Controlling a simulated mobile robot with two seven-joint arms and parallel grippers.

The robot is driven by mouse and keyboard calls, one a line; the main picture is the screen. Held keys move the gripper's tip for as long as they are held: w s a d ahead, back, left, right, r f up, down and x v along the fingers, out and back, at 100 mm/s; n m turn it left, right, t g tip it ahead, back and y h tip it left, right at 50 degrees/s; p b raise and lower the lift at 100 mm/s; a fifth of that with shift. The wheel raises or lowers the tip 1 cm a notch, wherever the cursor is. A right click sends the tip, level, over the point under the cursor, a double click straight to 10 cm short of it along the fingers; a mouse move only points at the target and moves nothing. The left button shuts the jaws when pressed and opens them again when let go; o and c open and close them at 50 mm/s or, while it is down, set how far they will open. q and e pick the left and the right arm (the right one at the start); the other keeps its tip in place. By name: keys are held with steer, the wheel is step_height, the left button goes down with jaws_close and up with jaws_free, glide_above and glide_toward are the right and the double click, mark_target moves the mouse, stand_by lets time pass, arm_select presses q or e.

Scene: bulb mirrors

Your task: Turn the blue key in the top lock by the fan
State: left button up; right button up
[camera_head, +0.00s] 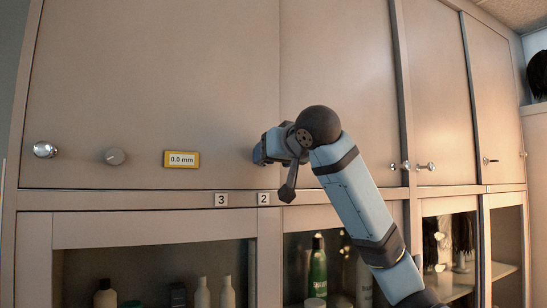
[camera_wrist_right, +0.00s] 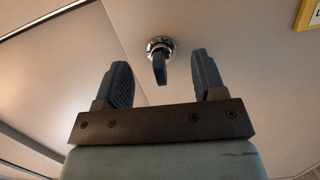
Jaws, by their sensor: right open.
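In the right wrist view a dark blue key (camera_wrist_right: 158,68) sits in a round chrome lock (camera_wrist_right: 160,45) on the cabinet door. My right gripper (camera_wrist_right: 161,63) is open. Its two fingers stand on either side of the key, with a gap on each side and no contact that I can see. In the head view my right gripper (camera_head: 264,149) is close to the upper cabinet front, and the key and its lock are hidden behind it. I see no fan. My left gripper is not in view.
A chrome knob (camera_head: 45,149), a grey knob (camera_head: 115,156) and a yellow "0.0 mm" label (camera_head: 181,159) are on the door to the left. More small hardware (camera_head: 425,166) sits to the right. Glass-fronted shelves with bottles (camera_head: 318,270) lie below number plates (camera_head: 263,198).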

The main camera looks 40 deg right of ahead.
steer(key=v, duration=0.6)
stand_by(0.4)
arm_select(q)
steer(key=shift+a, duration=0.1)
arm_select(e)
steer(key=shift+w, duration=0.1)
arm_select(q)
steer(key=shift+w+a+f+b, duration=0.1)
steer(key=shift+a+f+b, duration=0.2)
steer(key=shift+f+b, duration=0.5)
arm_select(e)
steer(key=v, duration=1.4)
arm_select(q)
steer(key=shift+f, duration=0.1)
arm_select(e)
steer(key=shift+w+d+r, duration=0.1)
